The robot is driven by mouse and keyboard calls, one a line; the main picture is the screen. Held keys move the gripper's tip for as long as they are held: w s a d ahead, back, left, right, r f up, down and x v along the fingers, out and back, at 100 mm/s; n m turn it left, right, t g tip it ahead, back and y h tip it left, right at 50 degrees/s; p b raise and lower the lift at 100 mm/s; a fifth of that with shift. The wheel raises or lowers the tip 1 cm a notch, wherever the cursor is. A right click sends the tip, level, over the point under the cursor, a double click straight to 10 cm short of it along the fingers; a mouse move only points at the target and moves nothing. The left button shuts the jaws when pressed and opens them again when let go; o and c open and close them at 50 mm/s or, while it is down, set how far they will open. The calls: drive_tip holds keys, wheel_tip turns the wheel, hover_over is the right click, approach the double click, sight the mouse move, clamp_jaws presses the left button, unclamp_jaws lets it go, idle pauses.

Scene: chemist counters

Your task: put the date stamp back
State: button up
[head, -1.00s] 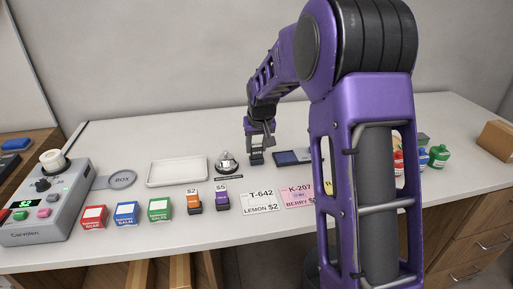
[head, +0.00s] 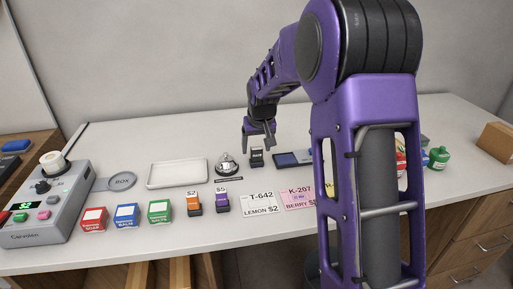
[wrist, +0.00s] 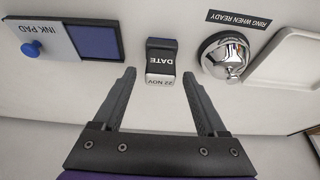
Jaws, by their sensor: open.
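The date stamp (head: 257,157) stands on the counter between the bell and the ink pad. In the wrist view the date stamp (wrist: 161,62) is a small dark block with a white label reading "DATE" and "22 NOV". My gripper (head: 259,146) is open and just above and behind the stamp in the head view. In the wrist view my gripper's fingers (wrist: 160,80) are spread wide, one on each side of the stamp's near end, with clear gaps. Nothing is held. The ink pad (head: 293,158) lies right beside the stamp; it also shows in the wrist view (wrist: 97,43).
The bell (head: 226,165) stands just left of the stamp, with a white tray (head: 178,173) beyond it. My arm hides part of the right side.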

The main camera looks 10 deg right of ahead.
drive_tip(key=p+v, duration=0.1)
drive_tip(key=v, duration=1)
drive_tip(key=shift+r, duration=0.2)
